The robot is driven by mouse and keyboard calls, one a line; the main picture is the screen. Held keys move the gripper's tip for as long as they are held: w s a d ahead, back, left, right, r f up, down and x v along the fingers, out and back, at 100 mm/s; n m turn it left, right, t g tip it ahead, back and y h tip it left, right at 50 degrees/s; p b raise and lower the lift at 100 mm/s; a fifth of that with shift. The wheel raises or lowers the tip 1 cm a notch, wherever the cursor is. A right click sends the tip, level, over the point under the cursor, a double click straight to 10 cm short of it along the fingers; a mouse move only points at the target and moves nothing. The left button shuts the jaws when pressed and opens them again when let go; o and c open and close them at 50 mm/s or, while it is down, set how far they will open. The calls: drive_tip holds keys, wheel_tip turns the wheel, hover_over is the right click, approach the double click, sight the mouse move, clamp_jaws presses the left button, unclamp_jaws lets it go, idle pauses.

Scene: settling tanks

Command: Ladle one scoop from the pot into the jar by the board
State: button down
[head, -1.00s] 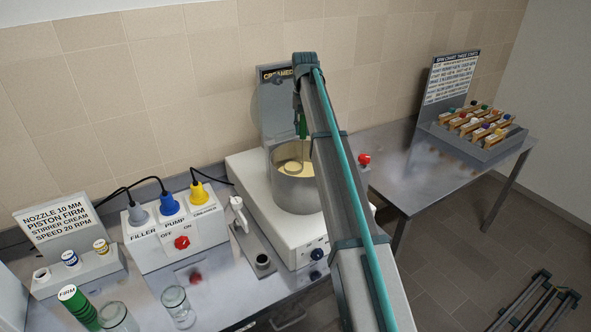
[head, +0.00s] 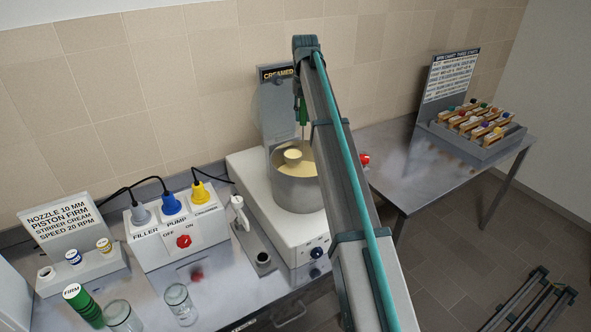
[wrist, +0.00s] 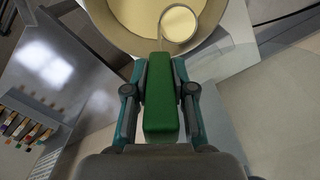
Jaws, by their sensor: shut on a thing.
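My gripper (wrist: 160,92) is shut on the green handle (wrist: 161,105) of the ladle, which also shows in the head view (head: 303,112). The ladle's bowl (head: 292,157) looks full of pale cream and sits at the pot's mouth, toward its left side. The steel pot (head: 296,192) holds pale yellow cream and stands on a white unit under a "CREAMED" sign. Two clear glass jars, one at left (head: 121,318) and one at right (head: 180,305), stand at the front. The lettered board (head: 62,222) is behind them at the left. My arm covers the pot's right side.
A green "FIRM" cylinder (head: 84,307) stands beside the left jar. A white switch box (head: 178,237) with plugs and a red knob is between the board and pot. A white nozzle-like part (head: 239,212) stands left of the pot. A tray of coloured-topped pieces (head: 478,140) is on the right table.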

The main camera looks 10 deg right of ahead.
drive_tip(key=shift+r, duration=4.85)
